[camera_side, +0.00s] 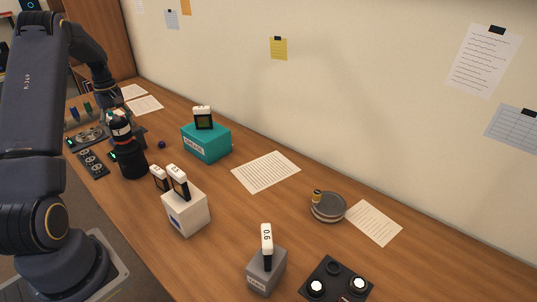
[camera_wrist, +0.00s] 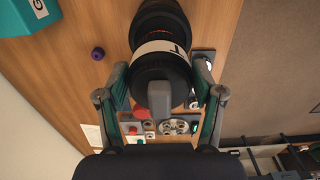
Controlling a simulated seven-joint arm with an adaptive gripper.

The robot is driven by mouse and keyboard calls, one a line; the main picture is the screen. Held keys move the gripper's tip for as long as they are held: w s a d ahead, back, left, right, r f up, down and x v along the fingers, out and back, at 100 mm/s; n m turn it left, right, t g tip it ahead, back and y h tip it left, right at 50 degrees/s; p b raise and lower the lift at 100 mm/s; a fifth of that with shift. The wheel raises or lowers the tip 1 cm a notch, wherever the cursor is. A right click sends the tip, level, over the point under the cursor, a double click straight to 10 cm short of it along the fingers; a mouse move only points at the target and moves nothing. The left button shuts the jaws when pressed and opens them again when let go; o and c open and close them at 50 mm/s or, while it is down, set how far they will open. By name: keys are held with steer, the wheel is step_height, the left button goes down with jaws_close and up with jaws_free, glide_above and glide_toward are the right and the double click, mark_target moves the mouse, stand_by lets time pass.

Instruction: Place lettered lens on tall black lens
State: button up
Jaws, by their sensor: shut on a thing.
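My gripper (camera_wrist: 161,80) is shut on the lettered lens, with one finger on each side of it. The lettered lens (camera_wrist: 162,50) is dark with a white band bearing a dark letter, partly turned out of sight. In the side view the lettered lens (camera_side: 119,128) is directly above the tall black lens (camera_side: 131,163), which stands upright on the table. I cannot tell whether the two touch. In the side view my gripper (camera_side: 124,122) is partly hidden behind my arm and the lens.
A teal box (camera_side: 206,143), a white box (camera_side: 186,212) and a grey box (camera_side: 266,272) hold upright tagged plates. Dark trays of round parts (camera_side: 93,163) lie left of the black lens. A small purple knob (camera_side: 161,145) lies nearby. The table's middle is mostly clear.

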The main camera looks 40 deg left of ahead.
mark_target(121, 132)
steer(key=shift+f, duration=0.9)
steer(key=shift+s+d+f, duration=0.1)
steer(key=shift+f, duration=0.6)
steer(key=shift+c, duration=0.3)
steer(key=o, duration=1.3)
steer(key=shift+f, duration=0.1)
steer(key=o, duration=0.4)
steer(key=shift+o, duration=0.2)
